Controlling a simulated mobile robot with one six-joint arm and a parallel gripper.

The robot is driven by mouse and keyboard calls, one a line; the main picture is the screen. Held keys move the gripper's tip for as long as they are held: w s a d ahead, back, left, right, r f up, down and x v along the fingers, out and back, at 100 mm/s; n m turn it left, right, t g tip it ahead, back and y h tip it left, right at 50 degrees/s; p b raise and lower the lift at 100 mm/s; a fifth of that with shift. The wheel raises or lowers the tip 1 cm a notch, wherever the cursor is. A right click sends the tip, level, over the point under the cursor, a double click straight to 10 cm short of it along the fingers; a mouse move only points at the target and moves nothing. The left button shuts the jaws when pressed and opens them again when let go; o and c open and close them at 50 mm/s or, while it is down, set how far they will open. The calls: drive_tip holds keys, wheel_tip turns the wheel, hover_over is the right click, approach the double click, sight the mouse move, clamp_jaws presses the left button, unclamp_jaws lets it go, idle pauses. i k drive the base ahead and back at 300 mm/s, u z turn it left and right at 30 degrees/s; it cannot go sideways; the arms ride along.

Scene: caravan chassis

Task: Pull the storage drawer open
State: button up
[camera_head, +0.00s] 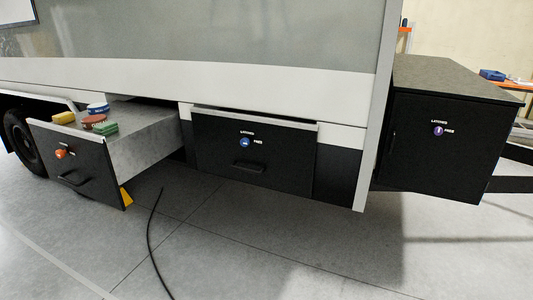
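Two storage drawers are set low in the caravan side. The left drawer (85,173) is pulled out, with its grey side wall showing. Its black front has an orange knob (61,153) and a dark bar handle (72,183). The right drawer (235,152) has its black front about level with the caravan's side. My gripper is not in this view.
Several small items, including a blue-and-white round tin (97,108) and a green block (106,128), are at the open drawer's top. A black box with a purple knob (438,130) stands at right. A black cable (150,240) lies on the floor. A wheel (22,142) is at far left.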

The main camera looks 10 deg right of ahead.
sight(280, 154)
drive_tip(key=u, duration=0.15)
drive_tip(key=i, duration=0.85)
drive_tip(key=z, duration=0.2)
drive_tip(key=k, duration=0.85)
drive_tip(key=u, duration=0.2)
drive_tip(key=i, duration=0.35)
